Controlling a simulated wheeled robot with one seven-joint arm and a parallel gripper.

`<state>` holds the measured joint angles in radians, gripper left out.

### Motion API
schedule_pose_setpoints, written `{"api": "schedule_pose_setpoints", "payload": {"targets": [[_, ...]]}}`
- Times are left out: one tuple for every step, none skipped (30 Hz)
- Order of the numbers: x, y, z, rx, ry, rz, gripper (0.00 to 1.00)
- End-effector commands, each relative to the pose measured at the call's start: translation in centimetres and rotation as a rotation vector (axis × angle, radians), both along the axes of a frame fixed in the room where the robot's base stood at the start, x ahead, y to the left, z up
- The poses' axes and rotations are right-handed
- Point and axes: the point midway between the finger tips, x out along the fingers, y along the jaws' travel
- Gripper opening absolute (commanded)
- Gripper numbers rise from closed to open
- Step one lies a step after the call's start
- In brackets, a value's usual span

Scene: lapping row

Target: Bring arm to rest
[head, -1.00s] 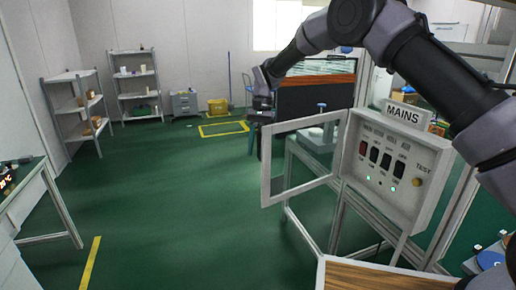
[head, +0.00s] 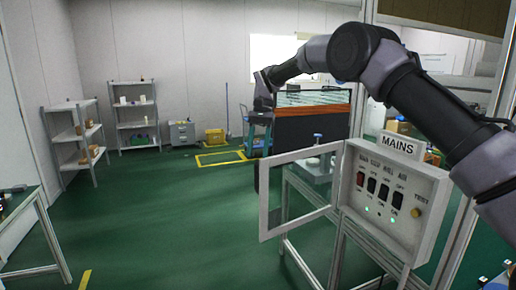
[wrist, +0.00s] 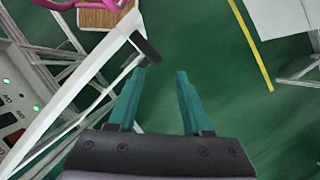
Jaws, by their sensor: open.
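My gripper (wrist: 162,74) is open in the wrist view, with two teal fingers apart and nothing between them. The grey MAINS switch box (head: 398,195) stands at the right with lit green lamps. Its framed door (head: 290,222) stands open to the left. The door's black handle (wrist: 146,47) is close beyond the left fingertip; I cannot tell whether they touch.
The box sits by a metal frame with a glazed screen (head: 315,97) behind. A bench (head: 35,235) is at the left edge. The green floor (head: 165,215) between is clear.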

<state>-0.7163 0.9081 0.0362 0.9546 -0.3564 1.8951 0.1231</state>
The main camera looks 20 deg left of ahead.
Motion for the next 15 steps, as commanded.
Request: {"api": "schedule_pose_setpoints", "payload": {"targets": [[0.2,0.0,0.4,0.001,-0.001,0.000,0.50],[0.2,0.0,0.5,0.001,-0.001,0.001,0.50],[0.3,0.0,0.6,0.000,0.000,0.000,0.50],[0.3,0.0,0.7,0.000,0.000,0.000,0.50],[0.3,0.0,0.7,0.000,0.001,0.000,0.50],[0.3,0.0,0.7,0.000,0.001,0.000,0.50],[0.3,0.0,0.7,0.000,0.001,0.000,0.50],[0.3,0.0,0.7,-0.001,0.001,0.000,0.50],[0.3,0.0,0.7,0.000,0.001,0.000,0.50],[0.3,0.0,0.7,0.000,0.001,0.000,0.50],[0.3,0.0,0.7,0.000,0.000,0.000,0.50],[0.3,0.0,0.8,0.000,0.000,0.000,0.50],[0.3,-0.1,0.9,0.001,-0.001,0.000,0.50],[0.4,-0.3,1.1,0.003,-0.004,-0.003,0.50],[0.6,-0.7,1.6,0.009,-0.011,-0.005,0.50]]}}
